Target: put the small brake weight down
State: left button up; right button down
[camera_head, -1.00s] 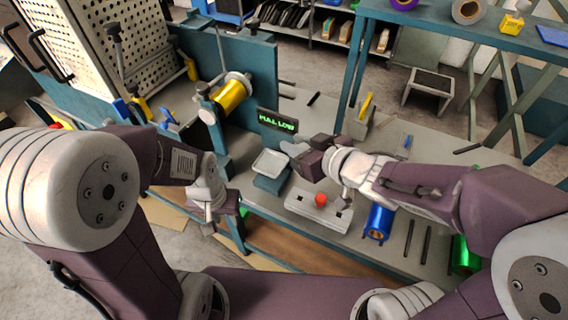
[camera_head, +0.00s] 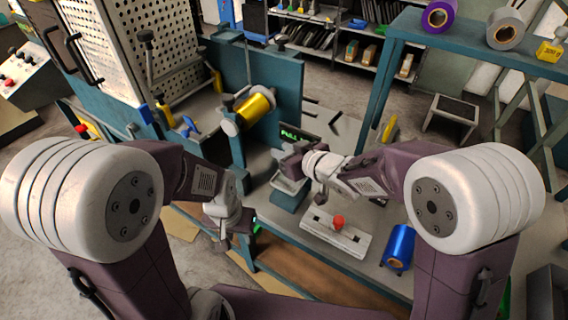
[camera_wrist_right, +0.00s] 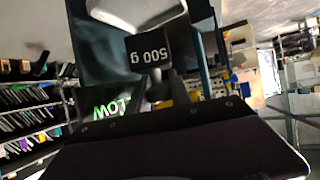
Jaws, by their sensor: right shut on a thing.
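The small brake weight (camera_wrist_right: 148,50) shows in the right wrist view as a dark block marked "500 g", upside down, with a dark neck below it. My right gripper (camera_head: 284,163) is shut on it, above or at the grey tray on a teal stand (camera_head: 288,196). My gripper and wrist hide part of the tray, and contact between weight and tray cannot be told.
A display with green letters (camera_head: 298,134) stands just behind the tray. A pale plate with a red knob (camera_head: 338,222) and a blue roll (camera_head: 399,246) lie nearer on the bench. A gold roll (camera_head: 254,108) is mounted at the left.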

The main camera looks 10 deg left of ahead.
notch_tip(320, 180, down, 4)
jog(key=shift+b, duration=1.05)
jog(key=shift+r, duration=0.1)
